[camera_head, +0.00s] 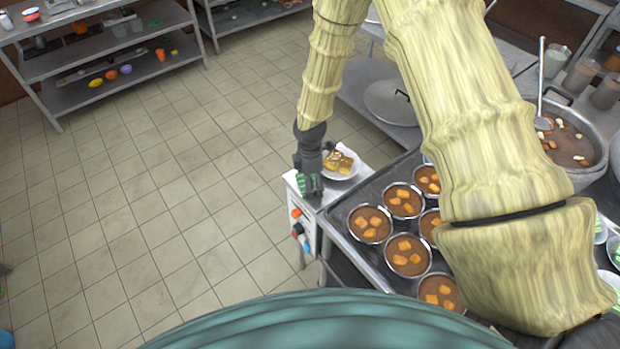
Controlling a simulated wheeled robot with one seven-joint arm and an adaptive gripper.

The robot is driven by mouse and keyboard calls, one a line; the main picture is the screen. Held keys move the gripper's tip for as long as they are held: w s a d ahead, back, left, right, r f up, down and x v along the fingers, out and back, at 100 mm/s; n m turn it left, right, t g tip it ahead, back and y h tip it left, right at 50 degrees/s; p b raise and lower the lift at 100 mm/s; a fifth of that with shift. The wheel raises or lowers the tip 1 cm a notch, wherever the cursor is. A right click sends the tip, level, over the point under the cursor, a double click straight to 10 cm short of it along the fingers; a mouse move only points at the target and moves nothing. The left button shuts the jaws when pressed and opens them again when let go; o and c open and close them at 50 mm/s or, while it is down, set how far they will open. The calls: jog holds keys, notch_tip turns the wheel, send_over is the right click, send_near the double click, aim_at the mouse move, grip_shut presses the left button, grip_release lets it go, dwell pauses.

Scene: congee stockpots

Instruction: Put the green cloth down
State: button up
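The green cloth (303,187) is a small bunched patch with pale and dark green stripes. It shows on both sides of a dark finger of my gripper (310,178). My gripper appears shut on the cloth, over the left end of the small white-topped stand (293,181). The gripper's dark body hides part of the cloth. I cannot tell whether the cloth touches the stand's top.
A plate of food (341,164) sits close to the gripper's right. A dark tray (346,243) with several bowls of brown congee stands further right. A large stockpot (578,178) with a ladle is at the right. Tiled floor (150,210) is clear at left.

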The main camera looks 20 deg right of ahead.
jog(key=shift+f, duration=0.1)
jog(key=o, duration=1)
jog(key=shift+o, duration=0.2)
jog(key=shift+r, duration=0.2)
notch_tip(320, 180, up, 12)
jog(key=b, duration=0.4)
dwell(0.3)
